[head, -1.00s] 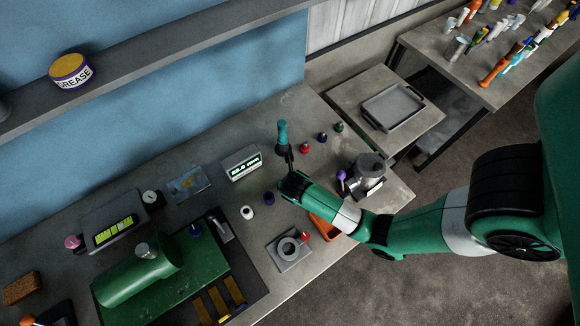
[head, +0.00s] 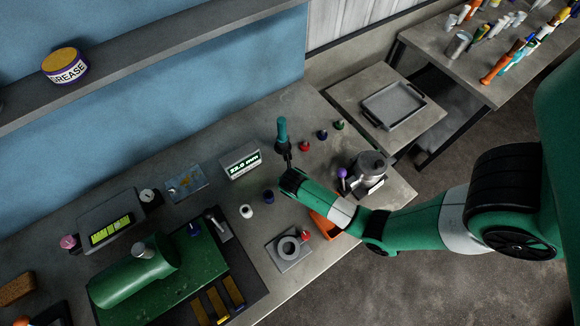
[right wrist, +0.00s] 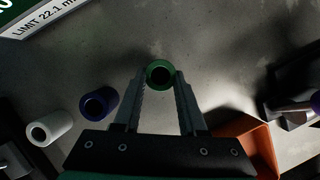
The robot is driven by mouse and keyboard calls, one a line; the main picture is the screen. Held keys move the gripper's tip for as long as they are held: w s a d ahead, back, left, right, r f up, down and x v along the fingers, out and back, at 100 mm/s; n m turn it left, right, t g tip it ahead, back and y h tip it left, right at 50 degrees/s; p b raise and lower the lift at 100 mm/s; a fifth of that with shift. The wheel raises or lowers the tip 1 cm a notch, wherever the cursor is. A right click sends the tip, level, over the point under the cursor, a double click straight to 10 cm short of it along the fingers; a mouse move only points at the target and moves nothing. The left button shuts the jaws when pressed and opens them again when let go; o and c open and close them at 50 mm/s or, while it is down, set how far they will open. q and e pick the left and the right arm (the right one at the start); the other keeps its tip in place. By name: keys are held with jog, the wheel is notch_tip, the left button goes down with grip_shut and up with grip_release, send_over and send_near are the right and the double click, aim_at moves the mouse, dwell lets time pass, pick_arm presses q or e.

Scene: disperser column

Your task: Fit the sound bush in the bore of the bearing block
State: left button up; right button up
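The bearing block (head: 283,262) is a grey square plate with a round bore ring, near the front edge. My right gripper (right wrist: 160,76) has its fingertips against both sides of a green bush (right wrist: 151,84), whose open end faces the camera. A white bush (head: 246,212) and a blue bush (head: 268,197) stand left of the block-side arm; the right wrist view also shows the white one (right wrist: 42,133) and the blue one (right wrist: 99,103). My left gripper is out of view.
A digital readout (head: 241,162) stands behind the bushes. An orange bin (head: 326,226) lies beneath my right forearm, with a red piece (head: 306,234) beside the block. A grey metal device (head: 370,165) stands at the right. Small red, blue and green knobs stand behind.

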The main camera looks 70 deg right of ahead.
grip_shut()
jog(key=shift+r, duration=0.65)
jog(key=s+a+r+p, duration=0.4)
jog(key=s+a+r, duration=0.4)
jog(key=s+r, duration=0.3)
jog(key=shift+s+r, duration=0.3)
jog(key=shift+r, duration=0.1)
